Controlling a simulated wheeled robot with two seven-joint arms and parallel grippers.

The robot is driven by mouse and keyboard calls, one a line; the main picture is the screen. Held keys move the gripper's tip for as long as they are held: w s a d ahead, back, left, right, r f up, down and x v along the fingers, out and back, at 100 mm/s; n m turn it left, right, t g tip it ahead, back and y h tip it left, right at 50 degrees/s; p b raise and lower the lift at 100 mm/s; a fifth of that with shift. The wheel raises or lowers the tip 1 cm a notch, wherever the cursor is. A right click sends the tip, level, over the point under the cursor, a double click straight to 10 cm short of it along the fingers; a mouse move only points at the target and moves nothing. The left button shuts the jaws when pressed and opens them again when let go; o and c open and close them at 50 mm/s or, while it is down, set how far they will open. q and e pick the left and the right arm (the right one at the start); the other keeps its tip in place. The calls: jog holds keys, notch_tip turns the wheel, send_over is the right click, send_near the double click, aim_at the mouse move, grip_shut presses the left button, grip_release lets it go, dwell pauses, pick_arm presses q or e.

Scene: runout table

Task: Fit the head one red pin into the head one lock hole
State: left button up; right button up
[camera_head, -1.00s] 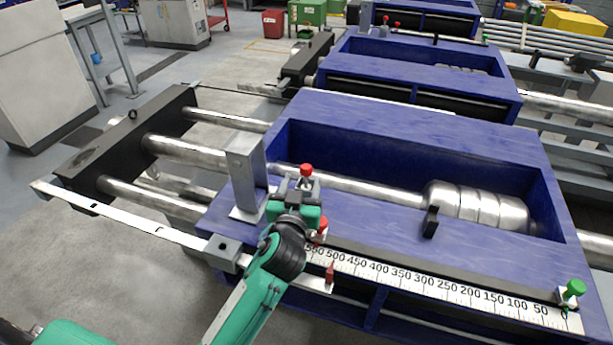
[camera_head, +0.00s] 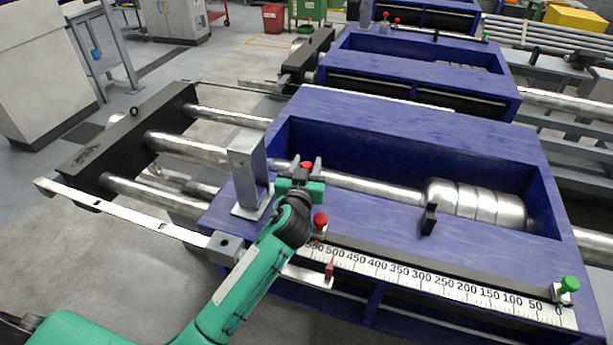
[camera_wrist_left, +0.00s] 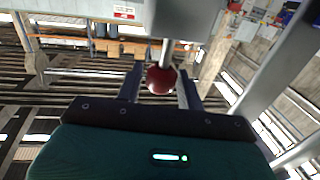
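A red ball-headed pin (camera_head: 306,166) stands near the grey upright bracket on the nearest blue machine. My left gripper (camera_head: 299,168) is open, with a finger on either side of the red ball. In the left wrist view the red ball (camera_wrist_left: 160,80) shows between the fingers (camera_wrist_left: 161,85), with a silver shaft running up behind it. A second red ball knob (camera_head: 320,219) stands just nearer, beside the forearm. A lock hole cannot be picked out for sure; the pin's lower end is hidden. My right gripper is not in view.
The grey upright bracket (camera_head: 247,172) stands close to the left of the gripper. A white scale (camera_head: 440,283) runs along the front edge to a green knob (camera_head: 569,284). A small grey block (camera_head: 225,246) sits on the flat bar at the left. The recess holds a silver roller (camera_head: 475,203).

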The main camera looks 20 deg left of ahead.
pick_arm(q)
jog(key=c, duration=0.7)
jog(key=shift+o, duration=0.2)
